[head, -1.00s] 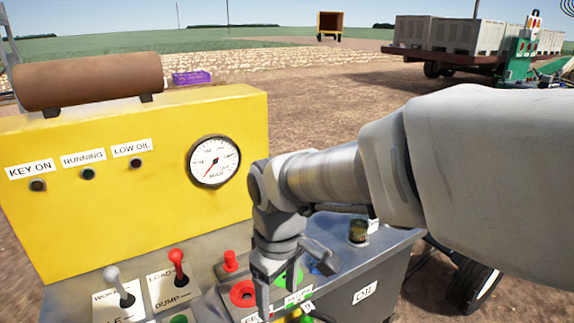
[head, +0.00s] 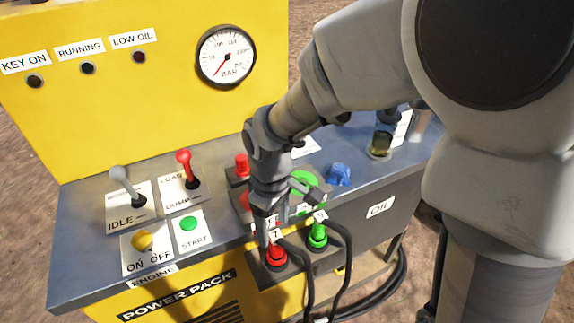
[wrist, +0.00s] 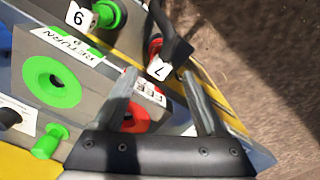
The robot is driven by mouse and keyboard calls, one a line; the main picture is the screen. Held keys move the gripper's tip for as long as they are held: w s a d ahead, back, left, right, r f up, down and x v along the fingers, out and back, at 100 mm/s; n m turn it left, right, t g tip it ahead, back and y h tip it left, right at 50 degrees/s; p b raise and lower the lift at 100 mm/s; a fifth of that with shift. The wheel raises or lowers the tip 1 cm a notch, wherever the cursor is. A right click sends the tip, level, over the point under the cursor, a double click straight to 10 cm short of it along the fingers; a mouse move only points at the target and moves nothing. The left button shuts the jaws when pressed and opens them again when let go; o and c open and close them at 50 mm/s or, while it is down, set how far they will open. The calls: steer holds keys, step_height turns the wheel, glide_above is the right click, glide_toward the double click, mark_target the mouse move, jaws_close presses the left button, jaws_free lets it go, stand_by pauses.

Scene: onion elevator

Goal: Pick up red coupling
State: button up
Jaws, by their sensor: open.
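The red coupling (head: 276,257) sits in the lower front holder of the power pack, with a black hose and a tag marked 7. In the wrist view the red coupling (wrist: 154,47) lies beyond the fingertips, partly hidden by its hose and tag. My gripper (head: 266,238) is just above and beside it, with its fingers pointing down. In the wrist view my gripper (wrist: 158,85) is open and nothing is between its fingers. I cannot tell from the head view whether a finger touches the coupling.
The green RETURN socket (wrist: 52,80) and red feed socket (wrist: 140,116) are close to my fingers. Levers, a START button (head: 189,223) and a gauge (head: 226,56) stand left and behind.

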mark_target(276, 244)
steer(key=shift+d+f+b, duration=0.15)
steer(key=shift+f+b, duration=0.8)
steer(key=shift+f, duration=2.65)
steer(key=shift+c, duration=0.3)
jaws_close()
